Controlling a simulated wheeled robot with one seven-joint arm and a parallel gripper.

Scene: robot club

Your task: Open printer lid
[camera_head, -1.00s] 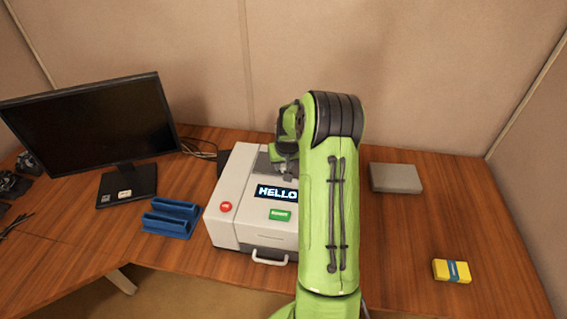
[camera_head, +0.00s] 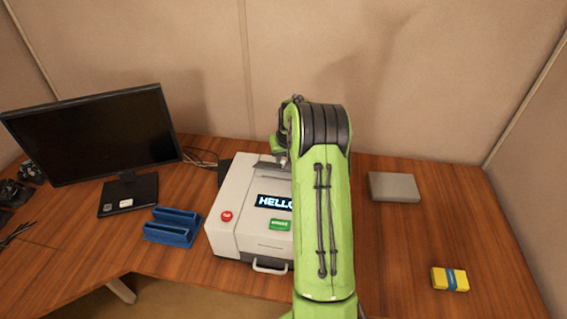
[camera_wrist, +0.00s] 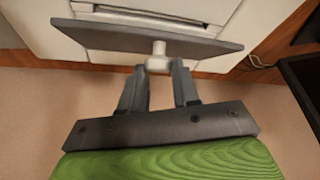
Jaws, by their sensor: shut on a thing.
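The printer (camera_head: 230,205) is a white box on the desk, with a display reading HELLO (camera_head: 271,201), a red button (camera_head: 227,216) and a green button (camera_head: 280,224). My arm covers its right side. In the wrist view a dark grey plate, apparently the lid (camera_wrist: 100,35), stands out from the white printer body (camera_wrist: 55,30) and carries a white knob (camera_wrist: 158,60). My gripper (camera_wrist: 159,70) has its fingers on both sides of this knob and is shut on it. In the head view my arm hides most of the gripper and lid.
A monitor (camera_head: 95,135) and a blue holder (camera_head: 172,226) stand left of the printer. A grey box (camera_head: 394,187) and a yellow block with a blue band (camera_head: 450,279) lie to the right. A partition wall (camera_head: 420,80) stands behind the desk.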

